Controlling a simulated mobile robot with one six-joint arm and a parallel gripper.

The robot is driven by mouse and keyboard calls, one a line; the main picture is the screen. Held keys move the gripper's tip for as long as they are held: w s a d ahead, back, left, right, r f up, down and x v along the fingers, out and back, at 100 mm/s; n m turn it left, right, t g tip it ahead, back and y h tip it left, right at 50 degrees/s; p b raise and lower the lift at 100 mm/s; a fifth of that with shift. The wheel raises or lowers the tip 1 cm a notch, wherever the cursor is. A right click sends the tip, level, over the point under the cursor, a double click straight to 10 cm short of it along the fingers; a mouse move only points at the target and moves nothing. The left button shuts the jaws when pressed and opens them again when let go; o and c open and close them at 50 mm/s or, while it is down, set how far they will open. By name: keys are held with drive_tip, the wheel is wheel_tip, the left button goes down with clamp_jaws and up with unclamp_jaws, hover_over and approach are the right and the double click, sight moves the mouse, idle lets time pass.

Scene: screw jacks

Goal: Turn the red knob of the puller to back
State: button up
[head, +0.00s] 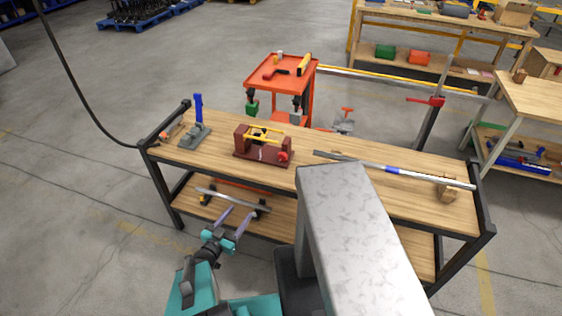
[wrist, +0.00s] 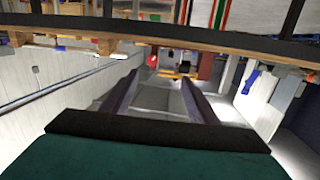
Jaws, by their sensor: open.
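The puller (head: 258,148) is a dark red frame with yellow bars on top, standing on the wooden workbench left of its middle. Its red knob (head: 283,156) is at the right front end, facing the bench's front edge. My gripper (head: 240,214) is in front of the bench, below and left of the knob, and touches nothing that I can see. Its two purple-grey fingers are apart and empty. They also show in the wrist view (wrist: 160,80), with open space between them.
The workbench (head: 330,190) has a black frame and a lower shelf. A grey tool with a blue handle (head: 197,125) stands left of the puller. A long metal bar (head: 410,172) lies to the right. An orange cart (head: 280,75) stands behind.

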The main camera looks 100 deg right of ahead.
drive_tip(key=w+a+f+n+t+y+b, duration=0.3)
drive_tip(key=w+a+f+n+y+b, duration=0.35)
drive_tip(key=w+a+f+n, duration=0.95)
drive_tip(key=w+a+f+n+y+b, duration=0.1)
drive_tip(key=w+a+f+n+y, duration=0.1)
drive_tip(key=a, duration=1)
drive_tip(key=w+a+f+n+y+b, duration=0.1)
drive_tip(key=w+a+f+n+y, duration=0.2)
drive_tip(key=a, duration=1)
drive_tip(key=w+a+f+n+y+b, duration=0.2)
drive_tip(key=w+a+f+n, duration=0.2)
drive_tip(key=w+a+f, duration=0.3)
drive_tip(key=shift+a+f+t+y, duration=0.3)
drive_tip(key=shift+a+t+y, duration=0.1)
drive_tip(key=shift+a, duration=2.25)
drive_tip(key=shift+w, duration=0.1)
drive_tip(key=c, duration=0.6)
drive_tip(key=shift+d, duration=0.1)
